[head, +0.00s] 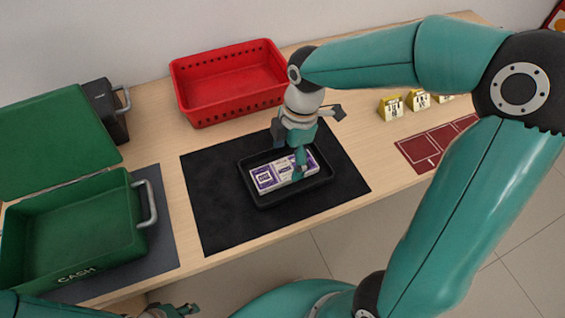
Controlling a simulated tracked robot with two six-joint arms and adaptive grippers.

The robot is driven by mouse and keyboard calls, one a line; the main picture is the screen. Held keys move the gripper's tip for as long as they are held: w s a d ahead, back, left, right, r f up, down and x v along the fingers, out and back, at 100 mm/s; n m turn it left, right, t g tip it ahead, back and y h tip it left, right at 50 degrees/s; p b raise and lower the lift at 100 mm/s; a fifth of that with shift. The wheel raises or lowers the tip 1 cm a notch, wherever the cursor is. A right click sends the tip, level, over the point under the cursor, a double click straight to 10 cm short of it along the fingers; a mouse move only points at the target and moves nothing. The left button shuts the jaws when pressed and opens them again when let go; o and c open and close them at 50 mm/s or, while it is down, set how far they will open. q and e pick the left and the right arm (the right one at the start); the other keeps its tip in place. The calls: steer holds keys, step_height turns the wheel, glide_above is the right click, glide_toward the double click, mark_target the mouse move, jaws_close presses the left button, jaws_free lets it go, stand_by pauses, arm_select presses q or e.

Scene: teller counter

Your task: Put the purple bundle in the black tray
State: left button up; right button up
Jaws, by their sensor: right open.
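The purple bundle (266,178), a white stack with purple print, lies inside the black tray (263,201). The tray sits on a black mat. My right gripper (299,168) points down over the tray at the right part of the bundle and is open. It hides a little of the bundle, and I cannot tell whether a finger touches it. My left gripper (180,310) is at the bottom edge, low in front of the counter and partly cut off; its jaws cannot be made out.
A black mat (215,215) lies under the tray. A red basket (210,95) stands behind it. An open green cash box (70,230) is at the left, with a black box (103,110) behind. Small yellow markers (391,107) and a red card mat (425,150) lie at the right.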

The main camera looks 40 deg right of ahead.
mark_target(293, 167)
step_height(293, 167, up, 9)
steer(key=d+p, duration=0.1)
steer(key=shift+d, duration=0.15)
steer(key=shift+s+f, duration=0.1)
steer(key=shift+s, duration=0.1)
stand_by(0.3)
